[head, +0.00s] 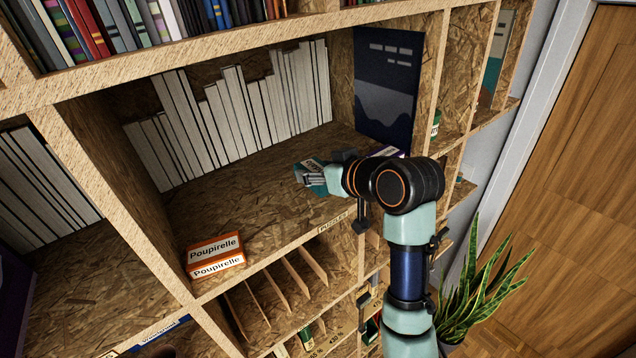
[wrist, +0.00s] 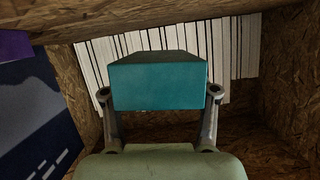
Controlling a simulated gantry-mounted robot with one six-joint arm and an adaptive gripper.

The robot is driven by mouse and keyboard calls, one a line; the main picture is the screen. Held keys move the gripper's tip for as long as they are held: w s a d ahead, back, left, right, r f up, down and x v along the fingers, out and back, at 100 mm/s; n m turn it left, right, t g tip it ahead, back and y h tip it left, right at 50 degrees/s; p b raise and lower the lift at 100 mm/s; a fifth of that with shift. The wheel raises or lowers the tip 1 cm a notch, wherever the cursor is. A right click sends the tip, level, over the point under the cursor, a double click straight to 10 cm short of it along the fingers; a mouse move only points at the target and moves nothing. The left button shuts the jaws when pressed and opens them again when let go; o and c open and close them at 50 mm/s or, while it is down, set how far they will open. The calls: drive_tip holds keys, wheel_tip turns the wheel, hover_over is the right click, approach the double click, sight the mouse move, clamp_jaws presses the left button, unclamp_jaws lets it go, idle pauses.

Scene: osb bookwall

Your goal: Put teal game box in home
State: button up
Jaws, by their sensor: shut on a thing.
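The teal game box (wrist: 158,86) is between the two fingers of my gripper (wrist: 158,100) in the wrist view, with a finger against each side. My gripper is shut on it. In the head view the teal box (head: 313,180) shows at the tip of my gripper (head: 326,176), inside the middle shelf compartment, right of its centre. The box's lower part is partly hidden by the gripper. Whether the box touches the shelf board cannot be told. A "PUZZLES" label (head: 332,223) is on the shelf's front edge below my arm.
An orange-and-white Poupirelle box (head: 215,256) sits at the compartment's front left. White books (head: 240,108) line the back. A dark blue panel-like box (head: 388,85) stands at the right. The shelf floor (head: 250,200) between is clear. Narrow divided slots (head: 275,285) lie below.

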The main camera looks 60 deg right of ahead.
sight(318, 201)
drive_tip(key=shift+f+p, duration=0.3)
drive_tip(key=shift+f, duration=1.65)
drive_tip(key=shift+f, duration=0.1)
drive_tip(key=shift+f, duration=0.25)
drive_tip(key=o, duration=1.4)
